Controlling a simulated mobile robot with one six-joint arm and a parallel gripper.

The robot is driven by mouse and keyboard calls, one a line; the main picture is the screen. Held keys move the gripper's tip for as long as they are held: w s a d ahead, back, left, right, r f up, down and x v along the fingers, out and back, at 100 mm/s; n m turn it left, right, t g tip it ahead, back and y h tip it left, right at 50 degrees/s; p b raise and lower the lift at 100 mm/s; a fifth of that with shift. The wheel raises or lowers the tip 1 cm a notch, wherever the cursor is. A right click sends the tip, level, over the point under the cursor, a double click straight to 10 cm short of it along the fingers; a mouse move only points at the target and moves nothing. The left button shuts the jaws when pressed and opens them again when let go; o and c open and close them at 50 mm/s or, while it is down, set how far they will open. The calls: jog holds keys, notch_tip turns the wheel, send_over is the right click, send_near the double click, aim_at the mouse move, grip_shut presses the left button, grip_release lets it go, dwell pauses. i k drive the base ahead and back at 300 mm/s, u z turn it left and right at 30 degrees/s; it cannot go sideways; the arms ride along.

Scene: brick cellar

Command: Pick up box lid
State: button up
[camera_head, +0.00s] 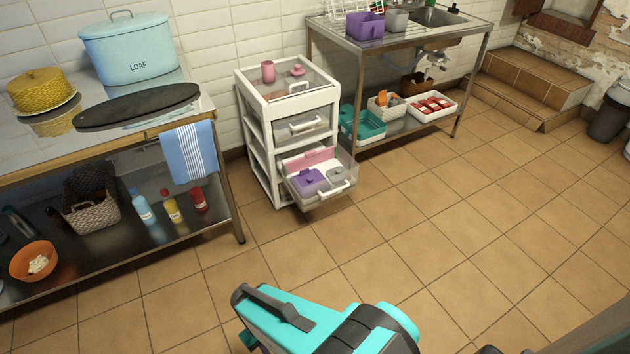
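I cannot tell which lid the task means. The teal and black end of my arm, with my gripper (275,318), is at the bottom centre over the floor, well in front of the cart. Its fingertips are not visible.
A dark oval board (137,106) overhangs the counter edge beside a yellow basket dish (40,90). Bottles, a wicker basket and an orange bowl (33,261) fill the shelf below. A steel sink table (402,38) stands behind right. The tiled floor in the middle is clear.

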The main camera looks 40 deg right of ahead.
aim_at(364, 26)
jog(key=u, duration=0.05)
jog(key=i, duration=1)
